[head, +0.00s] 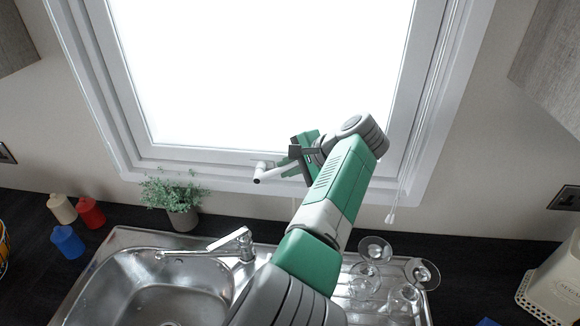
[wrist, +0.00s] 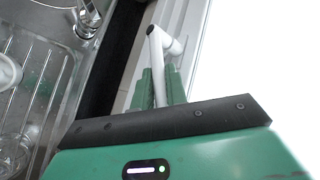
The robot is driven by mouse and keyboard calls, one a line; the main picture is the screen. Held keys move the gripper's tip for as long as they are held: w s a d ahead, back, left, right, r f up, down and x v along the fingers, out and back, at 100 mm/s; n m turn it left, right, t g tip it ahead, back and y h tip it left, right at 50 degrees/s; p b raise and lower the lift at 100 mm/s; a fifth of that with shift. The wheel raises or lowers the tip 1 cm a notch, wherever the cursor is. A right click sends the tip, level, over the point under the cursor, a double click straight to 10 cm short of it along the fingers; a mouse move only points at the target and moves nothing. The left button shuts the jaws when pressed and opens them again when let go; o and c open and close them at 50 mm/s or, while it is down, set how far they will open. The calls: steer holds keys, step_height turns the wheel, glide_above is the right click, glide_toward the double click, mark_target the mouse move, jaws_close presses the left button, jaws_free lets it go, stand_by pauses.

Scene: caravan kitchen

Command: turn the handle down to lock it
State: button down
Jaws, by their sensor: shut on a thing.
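The white window handle (head: 265,169) is at the bottom of the window frame. It sticks out to the left of my gripper, roughly level, in the head view. My gripper (head: 296,166) is at the sill in front of the frame. In the wrist view the handle (wrist: 157,48) runs down between the two green fingers (wrist: 160,90), and its bent end shows beyond the fingertips. The fingers are shut on the handle. My gripper hides part of the handle and its mount in the head view.
A potted plant (head: 183,213) stands left of the handle on the dark counter. Below are the sink (head: 130,262) with its tap (head: 232,243), and several glasses (head: 373,250) on the drainer. A blind cord (head: 391,217) hangs at the right.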

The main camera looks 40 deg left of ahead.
steer(key=c, duration=1.4)
jaws_free()
steer(key=v, duration=0.8)
steer(key=shift+b, duration=0.45)
